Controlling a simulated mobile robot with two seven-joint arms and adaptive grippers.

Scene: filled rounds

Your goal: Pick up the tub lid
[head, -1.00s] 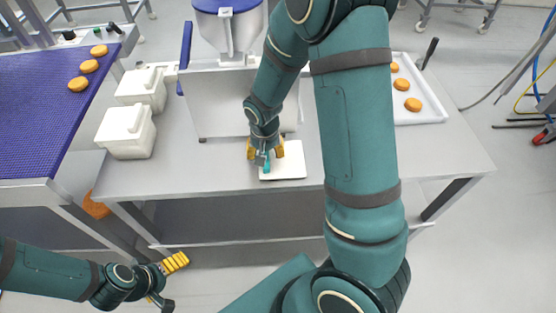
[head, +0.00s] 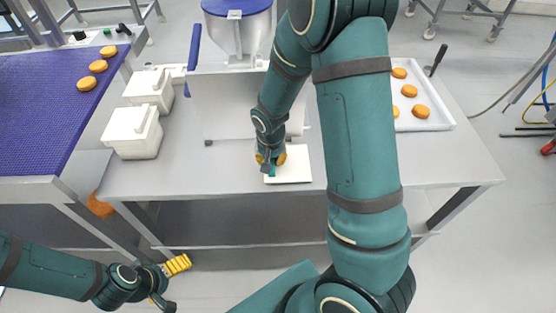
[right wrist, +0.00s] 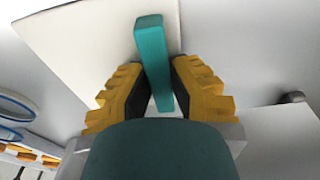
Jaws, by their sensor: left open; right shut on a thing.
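The tub lid (head: 297,168) is a white square plate with a teal bar handle. It looks flat on the steel table, in front of the white machine; I cannot see any gap under it. My right gripper (head: 271,160) is shut on the teal handle, its fingers pointing down. In the right wrist view the handle (right wrist: 153,50) stands between the yellow-backed fingers, with the white lid (right wrist: 85,40) beyond. My left gripper (head: 171,284) is open and empty, low at the left in front of the table.
Two white lidded tubs (head: 133,140) stand on the table (head: 220,178) at the left. A blue conveyor (head: 50,120) carries orange-brown rounds. A white tray (head: 435,121) with several rounds lies at the right. The machine (head: 235,100) stands close behind the lid.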

